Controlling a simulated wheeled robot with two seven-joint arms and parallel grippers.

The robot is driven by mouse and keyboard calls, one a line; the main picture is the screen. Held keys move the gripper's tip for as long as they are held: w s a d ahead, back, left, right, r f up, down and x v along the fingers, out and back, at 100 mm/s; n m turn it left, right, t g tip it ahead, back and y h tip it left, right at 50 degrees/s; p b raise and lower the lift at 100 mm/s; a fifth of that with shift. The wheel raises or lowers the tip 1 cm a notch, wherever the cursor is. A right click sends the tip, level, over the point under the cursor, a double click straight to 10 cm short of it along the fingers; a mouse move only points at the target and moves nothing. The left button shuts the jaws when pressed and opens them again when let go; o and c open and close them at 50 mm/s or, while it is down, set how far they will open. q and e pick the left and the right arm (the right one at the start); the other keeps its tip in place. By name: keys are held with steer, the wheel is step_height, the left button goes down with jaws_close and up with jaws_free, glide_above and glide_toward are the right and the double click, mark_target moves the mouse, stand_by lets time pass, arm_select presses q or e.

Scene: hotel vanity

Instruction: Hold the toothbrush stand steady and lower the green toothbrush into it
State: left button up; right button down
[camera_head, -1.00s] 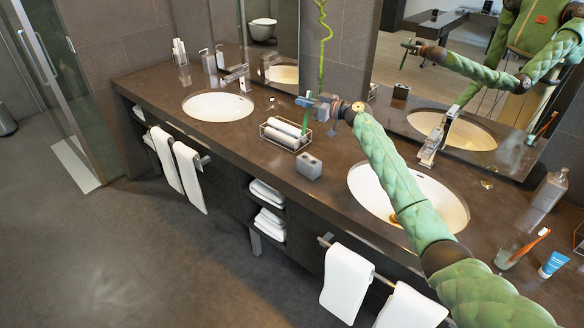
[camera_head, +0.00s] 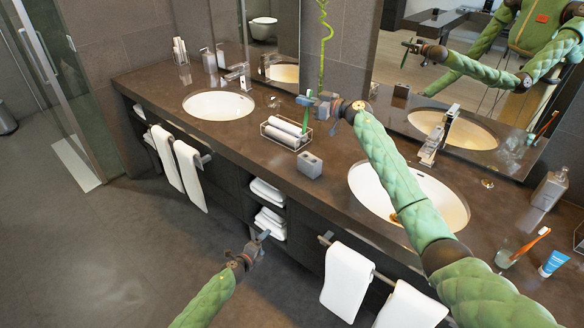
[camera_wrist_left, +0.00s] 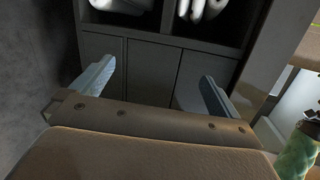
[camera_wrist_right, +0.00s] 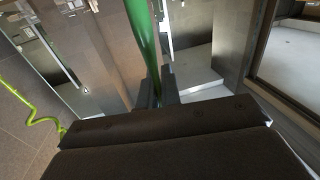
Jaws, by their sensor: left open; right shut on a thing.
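The toothbrush stand (camera_head: 309,165) is a small grey block standing on the counter between the two basins. My right gripper (camera_head: 308,101) is shut on the green toothbrush (camera_head: 306,119) and holds it above the counter, over the towel tray and up from the stand. In the right wrist view the green toothbrush (camera_wrist_right: 144,40) rises between the closed fingers. My left gripper (camera_head: 262,238) is open and empty, low in front of the cabinet and below the counter edge. In the left wrist view its two fingers (camera_wrist_left: 150,88) are wide apart, facing the cabinet front.
A wire tray (camera_head: 286,134) of rolled towels sits behind the stand. Basins (camera_head: 218,105) lie left and right. A glass with an orange toothbrush (camera_head: 508,255) and a blue tube (camera_head: 553,264) are at the right. White towels (camera_head: 347,285) hang on the front rail.

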arm_select(q)
steer(key=w+d+r+m+g+h, duration=0.1)
steer(key=w+d+r+m, duration=0.1)
steer(key=w+r+m, duration=0.35)
steer(key=w+d+r+m+g+h, duration=0.1)
steer(key=w+r+m, duration=0.2)
steer(key=r+m, duration=0.55)
steer(key=w+d+r+m+g+h, duration=0.1)
steer(key=w+d+r+m, duration=0.2)
steer(key=r, duration=0.8)
steer(key=m, duration=0.3)
glide_toward(312, 163)
steer(key=w+f, duration=0.1)
steer(key=w+a+f, duration=0.1)
steer(key=w, duration=0.1)
steer(key=shift+f, duration=0.4)
steer(key=shift+w+d, duration=0.25)
steer(key=shift+d, duration=0.05)
steer(key=x, duration=1.1)
steer(key=shift+f, duration=0.2)
steer(key=c, duration=1)
arm_select(e)
steer(key=shift+g+h, duration=0.4)
steer(key=shift+h, duration=0.5)
steer(key=f, duration=0.6)
steer(key=shift+w+a+f, duration=0.25)
steer(key=shift+f, duration=3.7)
